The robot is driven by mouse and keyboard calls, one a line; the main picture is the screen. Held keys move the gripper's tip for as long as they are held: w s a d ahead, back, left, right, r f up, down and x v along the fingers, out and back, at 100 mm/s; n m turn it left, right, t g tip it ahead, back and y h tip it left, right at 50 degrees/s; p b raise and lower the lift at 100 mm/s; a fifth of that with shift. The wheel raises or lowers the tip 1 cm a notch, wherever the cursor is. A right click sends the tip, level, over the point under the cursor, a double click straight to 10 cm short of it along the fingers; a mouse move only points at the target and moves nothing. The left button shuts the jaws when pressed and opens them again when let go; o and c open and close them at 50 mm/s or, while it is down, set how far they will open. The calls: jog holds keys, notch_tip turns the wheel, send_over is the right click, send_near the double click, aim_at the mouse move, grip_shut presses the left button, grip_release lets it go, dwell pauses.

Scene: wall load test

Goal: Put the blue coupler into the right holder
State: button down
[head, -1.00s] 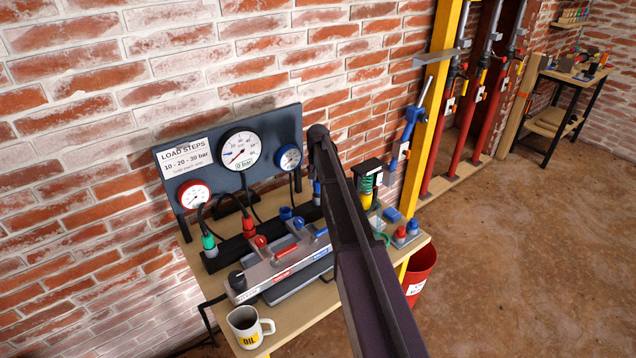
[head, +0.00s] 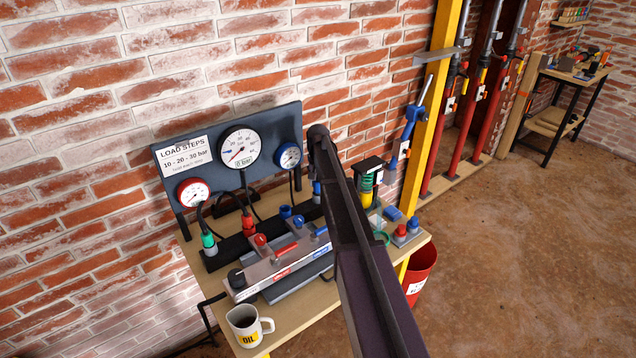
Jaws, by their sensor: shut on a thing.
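A blue coupler (head: 317,187) shows as a narrow strip at the left edge of my dark arm. It is near the right end of the black holder bar (head: 232,246), below the blue-rimmed gauge (head: 289,156). Whether it is seated in the right holder or above it I cannot tell, because my arm covers that spot. A red coupler (head: 248,222) and a green coupler (head: 208,241) stand upright at the bar to the left, with black hoses on top.
A grey manifold (head: 262,270) with red and blue knobs lies in front of the bar. A white mug (head: 245,326) stands at the table's front edge. A green and yellow device (head: 369,180) and a red bucket (head: 421,268) are right of my arm.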

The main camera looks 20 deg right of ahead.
jog(key=shift+f+b, duration=0.4)
jog(key=shift+f, duration=0.1)
dwell(0.7)
jog(key=shift+c, duration=1)
grip_release()
jog(key=shift+o, duration=1)
jog(key=shift+r, duration=0.15)
jog(key=shift+r+p, duration=3.95)
jog(key=shift+p, duration=0.1)
